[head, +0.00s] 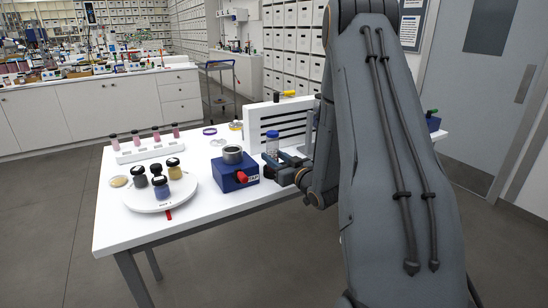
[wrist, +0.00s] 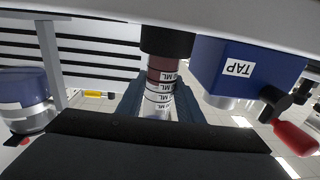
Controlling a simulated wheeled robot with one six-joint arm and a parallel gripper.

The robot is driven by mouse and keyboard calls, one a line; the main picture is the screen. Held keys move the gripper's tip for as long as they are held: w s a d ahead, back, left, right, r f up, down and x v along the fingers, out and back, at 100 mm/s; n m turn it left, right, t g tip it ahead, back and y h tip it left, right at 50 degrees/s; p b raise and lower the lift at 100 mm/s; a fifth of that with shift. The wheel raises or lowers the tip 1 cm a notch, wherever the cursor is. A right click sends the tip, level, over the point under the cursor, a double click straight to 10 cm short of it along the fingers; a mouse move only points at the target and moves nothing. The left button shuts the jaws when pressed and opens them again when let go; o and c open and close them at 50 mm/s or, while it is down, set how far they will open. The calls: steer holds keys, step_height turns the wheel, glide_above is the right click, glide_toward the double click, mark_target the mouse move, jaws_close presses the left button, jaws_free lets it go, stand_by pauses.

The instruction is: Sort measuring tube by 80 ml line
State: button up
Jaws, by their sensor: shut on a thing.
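My gripper (head: 279,160) is shut on the measuring tube (head: 272,145) at the right of the blue tap box. In the head view the tube stands upright, has a blue top and looks clear and greyish below. In the wrist view the tube (wrist: 160,78) sits between the two fingers of my gripper (wrist: 160,98). It shows a black end, a dark reddish band and several white ML labels; their numbers are too small to read surely. The blue tap box (head: 236,172) has a red handle, and its TAP label shows in the wrist view (wrist: 238,68).
A white slotted rack (head: 282,124) stands behind the tube. A round white turntable (head: 150,204) carries several dark-capped jars. A white strip (head: 148,151) holds several pink jars. A grey cup (head: 232,154) sits on the tap box.

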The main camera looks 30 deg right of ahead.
steer(key=shift+f, duration=0.45)
steer(key=o, duration=1.2)
steer(key=s, duration=0.2)
steer(key=s+b, duration=0.1)
steer(key=s, duration=0.2)
steer(key=s+b, duration=0.1)
steer(key=s, duration=0.1)
steer(key=shift+s+d, duration=0.35)
steer(key=shift+s, duration=0.05)
